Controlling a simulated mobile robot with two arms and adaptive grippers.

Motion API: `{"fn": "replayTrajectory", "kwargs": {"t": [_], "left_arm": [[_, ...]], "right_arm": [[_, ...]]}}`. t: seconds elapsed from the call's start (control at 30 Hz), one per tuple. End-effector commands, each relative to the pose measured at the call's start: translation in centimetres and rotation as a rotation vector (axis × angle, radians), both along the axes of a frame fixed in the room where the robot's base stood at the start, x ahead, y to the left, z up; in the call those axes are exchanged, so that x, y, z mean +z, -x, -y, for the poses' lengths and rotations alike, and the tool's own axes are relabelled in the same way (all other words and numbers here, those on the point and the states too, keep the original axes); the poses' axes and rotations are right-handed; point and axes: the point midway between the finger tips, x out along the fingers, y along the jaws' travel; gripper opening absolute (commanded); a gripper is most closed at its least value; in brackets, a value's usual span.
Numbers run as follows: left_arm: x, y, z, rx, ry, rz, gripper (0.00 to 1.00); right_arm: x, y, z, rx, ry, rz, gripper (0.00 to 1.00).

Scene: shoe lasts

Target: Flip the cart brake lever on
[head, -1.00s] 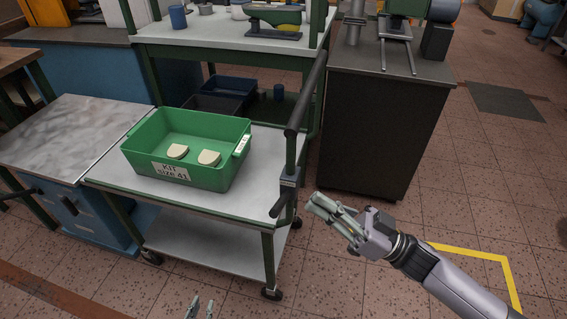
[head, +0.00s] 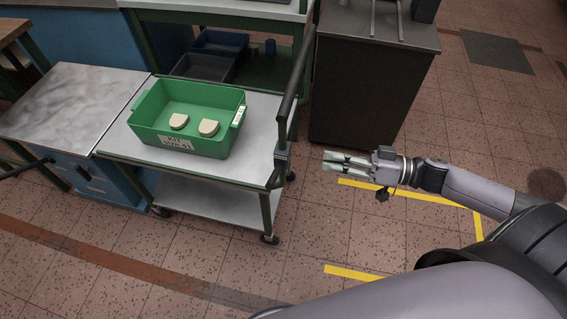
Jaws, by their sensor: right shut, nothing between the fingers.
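The cart (head: 262,127) has grey shelves, green legs and casters. Its dark push handle (head: 297,82) rises at the right end. A small dark lever (head: 275,175) hangs below a bracket on the post under the handle; its exact position is hard to make out. My right gripper (head: 325,160) is to the right of the cart's end post, pointing left at it. Its fingers are closed together, empty, and apart from the lever. My left gripper is out of view.
A green bin (head: 150,136) with two pale pieces stands on the cart's top shelf. A blue cabinet with a marbled top (head: 65,110) is at the left. A dark cabinet (head: 355,95) stands behind my right gripper. Yellow tape (head: 350,273) marks open floor.

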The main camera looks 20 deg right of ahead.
Motion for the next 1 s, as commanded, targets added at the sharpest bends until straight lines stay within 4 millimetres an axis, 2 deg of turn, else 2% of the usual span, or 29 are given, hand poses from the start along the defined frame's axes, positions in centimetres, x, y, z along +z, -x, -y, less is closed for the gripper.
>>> {"fn": "replayTrajectory", "kwargs": {"t": [0.23, 0.37, 0.83, 1.0], "left_arm": [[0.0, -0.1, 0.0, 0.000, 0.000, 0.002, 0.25], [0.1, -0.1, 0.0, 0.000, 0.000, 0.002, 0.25], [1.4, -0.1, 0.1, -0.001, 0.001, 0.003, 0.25], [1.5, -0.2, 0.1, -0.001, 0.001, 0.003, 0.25]], "right_arm": [[0.0, -0.1, -0.2, 0.000, -0.001, 0.002, 0.00], [0.1, -0.7, -1.1, 0.000, -0.003, 0.004, 0.00], [0.0, -5.5, -8.5, 0.000, -0.005, 0.007, 0.00], [-2.5, -4.7, -9.6, -0.002, -0.003, 0.000, 0.00]]}}
